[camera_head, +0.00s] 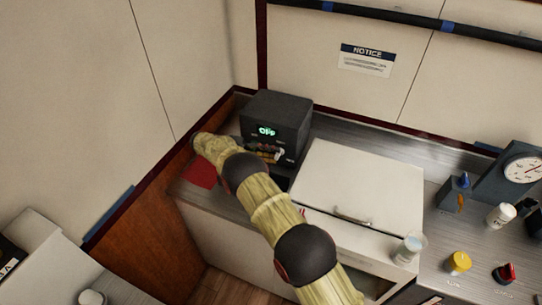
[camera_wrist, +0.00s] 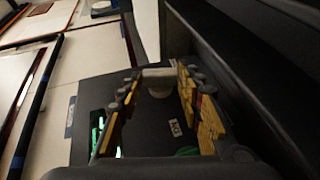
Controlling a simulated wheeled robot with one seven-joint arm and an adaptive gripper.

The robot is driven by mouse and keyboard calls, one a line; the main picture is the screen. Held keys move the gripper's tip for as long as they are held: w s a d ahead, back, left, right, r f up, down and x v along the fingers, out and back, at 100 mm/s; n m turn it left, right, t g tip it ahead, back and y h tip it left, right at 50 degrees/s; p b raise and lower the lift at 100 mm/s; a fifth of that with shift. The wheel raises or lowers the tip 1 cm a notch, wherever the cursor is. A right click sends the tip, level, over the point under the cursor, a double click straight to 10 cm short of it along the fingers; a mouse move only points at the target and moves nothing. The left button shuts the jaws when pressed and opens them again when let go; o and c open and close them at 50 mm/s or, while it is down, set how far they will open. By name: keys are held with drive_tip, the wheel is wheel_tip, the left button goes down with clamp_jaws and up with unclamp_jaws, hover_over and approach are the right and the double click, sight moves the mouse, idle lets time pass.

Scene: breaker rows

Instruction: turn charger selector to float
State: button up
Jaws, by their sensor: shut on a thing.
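The charger is a black box (camera_head: 275,120) in the back corner of the counter, with a green lit display (camera_head: 267,131) that seems to read OFF. In the wrist view its dark front panel (camera_wrist: 150,135) lies beyond my fingers, with the green display at the left. My gripper (camera_wrist: 158,78) has yellow-padded fingers on both sides of a pale grey selector knob (camera_wrist: 158,83) and is shut on it. In the head view my arm partly covers the charger's lower front.
A red cloth or mat (camera_head: 200,174) lies left of the charger. A white lidded chest (camera_head: 360,185) with a handle is to its right. A glass (camera_head: 409,247), a yellow knob (camera_head: 459,262), a red-black knob (camera_head: 505,272) and a gauge (camera_head: 521,170) stand farther right. Walls close the corner.

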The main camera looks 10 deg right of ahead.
idle(0.4)
drive_tip(key=o, duration=1.2)
drive_tip(key=shift+c, duration=0.2)
wheel_tip(320, 180, up, 9)
drive_tip(key=shift+d+f, duration=0.15)
drive_tip(key=shift+r, duration=0.55)
drive_tip(key=shift+w, duration=0.1)
